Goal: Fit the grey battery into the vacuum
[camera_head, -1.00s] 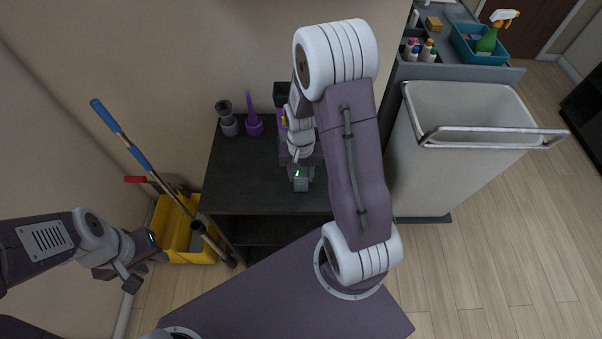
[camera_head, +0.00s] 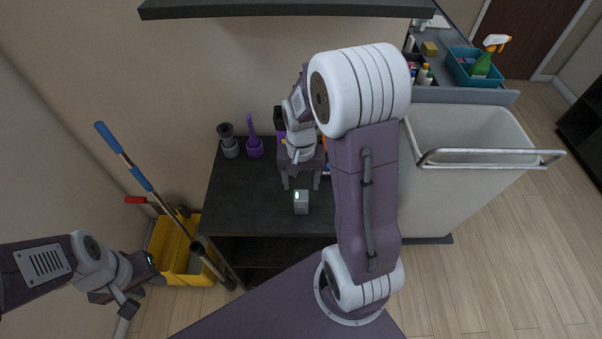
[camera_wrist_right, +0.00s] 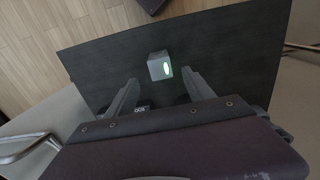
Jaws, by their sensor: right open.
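The grey battery (camera_head: 301,203), a small block with a lit green mark, stands on the dark table (camera_head: 235,205) near its front edge. It also shows in the right wrist view (camera_wrist_right: 159,67), beyond the fingertips. My right gripper (camera_head: 301,183) is open and empty, just behind the battery, its fingers apart. In the right wrist view the gripper (camera_wrist_right: 161,88) has clear space around the battery. A dark and purple object (camera_head: 280,122) behind my right arm may be the vacuum; most of it is hidden. My left gripper (camera_head: 126,303) hangs at the lower left, away from the table.
Grey (camera_head: 229,142) and purple (camera_head: 254,148) attachments stand at the table's back left. A yellow mop bucket (camera_head: 177,262) with long handles is left of the table. A white cart bin (camera_head: 455,165) stands right. A dark shelf (camera_head: 285,9) overhangs at the top.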

